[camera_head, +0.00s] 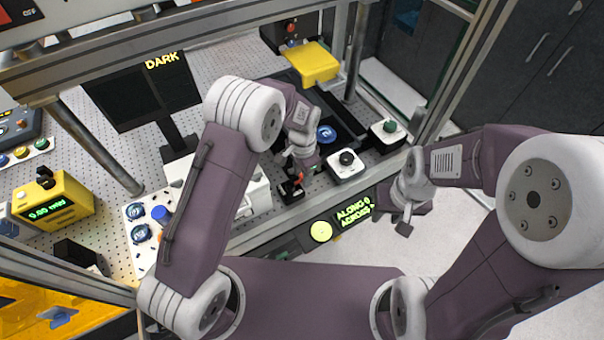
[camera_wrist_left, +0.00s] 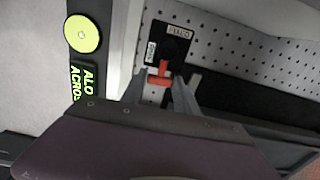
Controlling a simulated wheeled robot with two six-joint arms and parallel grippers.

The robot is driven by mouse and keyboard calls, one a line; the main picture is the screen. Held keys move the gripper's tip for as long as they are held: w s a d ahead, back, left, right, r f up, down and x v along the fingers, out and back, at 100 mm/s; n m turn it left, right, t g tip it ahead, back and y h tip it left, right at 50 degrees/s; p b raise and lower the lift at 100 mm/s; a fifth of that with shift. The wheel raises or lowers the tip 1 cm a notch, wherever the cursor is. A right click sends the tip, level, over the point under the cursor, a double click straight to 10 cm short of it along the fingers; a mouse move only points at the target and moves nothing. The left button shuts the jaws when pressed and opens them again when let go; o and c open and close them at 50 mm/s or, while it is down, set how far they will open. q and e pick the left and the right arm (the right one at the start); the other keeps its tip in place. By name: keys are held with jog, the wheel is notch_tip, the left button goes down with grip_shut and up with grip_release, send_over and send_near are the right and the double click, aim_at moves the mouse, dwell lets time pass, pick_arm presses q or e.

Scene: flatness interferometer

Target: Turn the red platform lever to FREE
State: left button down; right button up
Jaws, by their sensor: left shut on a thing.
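The red platform lever (camera_wrist_left: 158,80) shows in the left wrist view, pointing down from a round black hub on a black plate (camera_wrist_left: 181,40). The plate carries small white labels that I cannot read for certain. My left gripper (camera_wrist_left: 166,84) is shut on the red lever, with a grey finger on either side of it. In the head view the left gripper (camera_head: 292,176) is low over the small black plate (camera_head: 291,192) at the bench front, and the lever is mostly hidden. My right gripper (camera_head: 404,217) hangs empty in front of the bench, and its jaw opening is unclear.
The front panel has a yellow-green round button (camera_head: 321,231) and a lit display (camera_head: 355,208).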

dwell(0.3)
pick_arm(q)
jog(key=c, duration=0.9)
grip_release()
jog(key=shift+d, duration=0.1)
jog(key=shift+r, duration=0.1)
notch_tip(320, 180, up, 9)
jog(key=shift+f+b, duration=0.1)
jog(key=shift+b, duration=0.85)
